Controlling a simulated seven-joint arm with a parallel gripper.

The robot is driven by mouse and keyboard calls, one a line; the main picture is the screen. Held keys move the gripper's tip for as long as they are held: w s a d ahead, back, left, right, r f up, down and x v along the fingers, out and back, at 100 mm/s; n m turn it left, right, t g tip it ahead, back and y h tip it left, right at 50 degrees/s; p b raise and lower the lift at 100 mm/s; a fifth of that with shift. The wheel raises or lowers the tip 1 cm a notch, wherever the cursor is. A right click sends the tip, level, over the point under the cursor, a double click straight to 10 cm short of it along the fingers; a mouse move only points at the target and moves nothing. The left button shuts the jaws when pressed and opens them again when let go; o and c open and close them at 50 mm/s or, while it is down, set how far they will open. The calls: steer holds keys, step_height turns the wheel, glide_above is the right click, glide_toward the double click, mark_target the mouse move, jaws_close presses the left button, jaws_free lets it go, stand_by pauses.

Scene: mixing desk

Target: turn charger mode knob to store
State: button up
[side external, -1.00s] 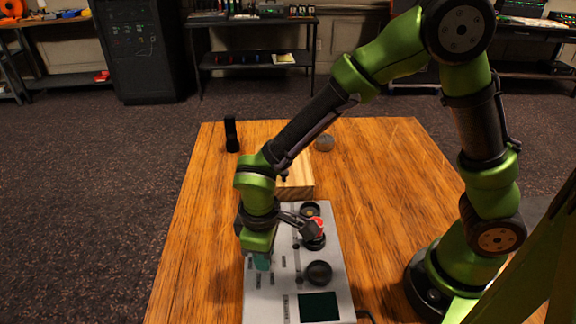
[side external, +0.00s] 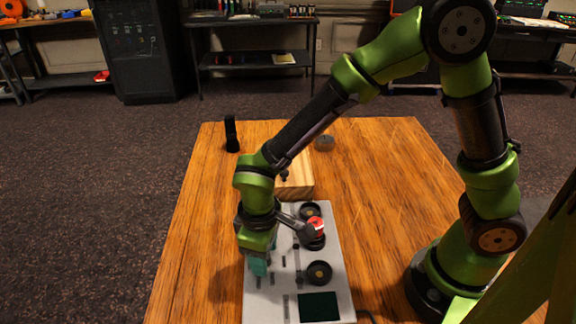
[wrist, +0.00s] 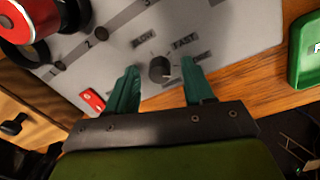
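The charger (side external: 332,270) is a light grey panel lying on the wooden table. In the wrist view its mode knob (wrist: 160,70) is a small dark round knob. Labels reading SLOW (wrist: 143,42) and FAST (wrist: 183,42) are printed beside it, and another label (wrist: 203,57) is too blurred to read. My gripper (side external: 258,266) is low over the panel's left side. In the wrist view my gripper (wrist: 160,76) is open, its teal fingers on either side of the knob with gaps to it. The knob's pointer direction is unclear, and my gripper hides the knob in the side view.
A red-topped knob (side external: 316,224) and black round dials (side external: 319,272) stand on the panel. A wooden block (side external: 297,182) lies behind it. The table's right side (side external: 385,190) is clear.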

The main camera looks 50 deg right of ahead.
mark_target(270, 259)
step_height(270, 259, up, 17)
steer(key=shift+s+a, duration=0.2)
steer(key=shift+a, duration=0.2)
steer(key=shift+f, duration=0.1)
stand_by(0.4)
steer(key=s+d+r+m+t+y, duration=0.1)
steer(key=s+d+m+t, duration=0.2)
steer(key=d, duration=0.6)
steer(key=s+d+r+m+t+y, duration=0.1)
steer(key=s+d+r+m+t, duration=0.1)
steer(key=d+m, duration=0.4)
steer(key=s+d+t, duration=0.1)
steer(key=d+t, duration=0.1)
steer(key=shift+s+d+r+y, duration=0.3)
steer(key=shift+d, duration=0.05)
